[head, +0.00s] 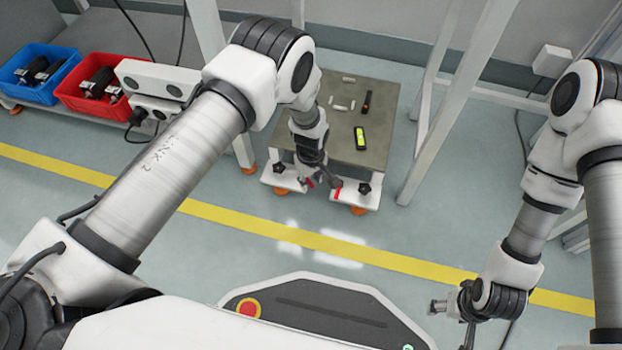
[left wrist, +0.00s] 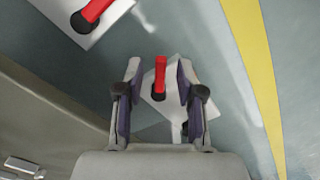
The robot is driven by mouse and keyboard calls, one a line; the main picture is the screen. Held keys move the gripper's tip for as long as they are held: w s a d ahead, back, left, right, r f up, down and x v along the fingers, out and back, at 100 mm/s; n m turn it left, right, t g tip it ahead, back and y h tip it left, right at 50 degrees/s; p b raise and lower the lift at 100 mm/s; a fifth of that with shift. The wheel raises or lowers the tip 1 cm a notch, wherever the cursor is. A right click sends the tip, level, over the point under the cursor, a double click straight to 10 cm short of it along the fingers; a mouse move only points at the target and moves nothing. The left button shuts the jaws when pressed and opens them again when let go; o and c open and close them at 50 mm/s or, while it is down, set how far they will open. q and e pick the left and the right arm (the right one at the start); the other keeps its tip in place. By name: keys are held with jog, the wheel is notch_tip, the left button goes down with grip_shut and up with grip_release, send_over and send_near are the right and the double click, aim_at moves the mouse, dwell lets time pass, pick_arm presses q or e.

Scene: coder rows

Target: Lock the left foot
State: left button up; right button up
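The left foot is a white plate (head: 284,178) with a dark knob and a red lever (head: 309,182), at the front left of the low grey-brown table. My left gripper (head: 319,182) is low over it. In the left wrist view the red lever (left wrist: 160,76) stands between my two spread fingers, with a gap on each side, above its pale plate (left wrist: 168,105). The right foot's lever (head: 337,191) is close by, and it shows in the left wrist view (left wrist: 97,10) at the upper left. My right gripper (head: 453,318) is open and empty over the floor.
On the table top (head: 345,152) lie a yellow-green device (head: 360,138), a dark bar (head: 367,103) and several small light pieces. White frame posts (head: 455,100) stand to the right. Blue (head: 38,75) and red (head: 90,88) bins are at the left. The floor in front is clear.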

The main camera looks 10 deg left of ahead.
aim_at(311, 183)
pick_arm(q)
notch_tip(311, 183, up, 12)
jog(key=shift+f, duration=0.15)
dwell(0.4)
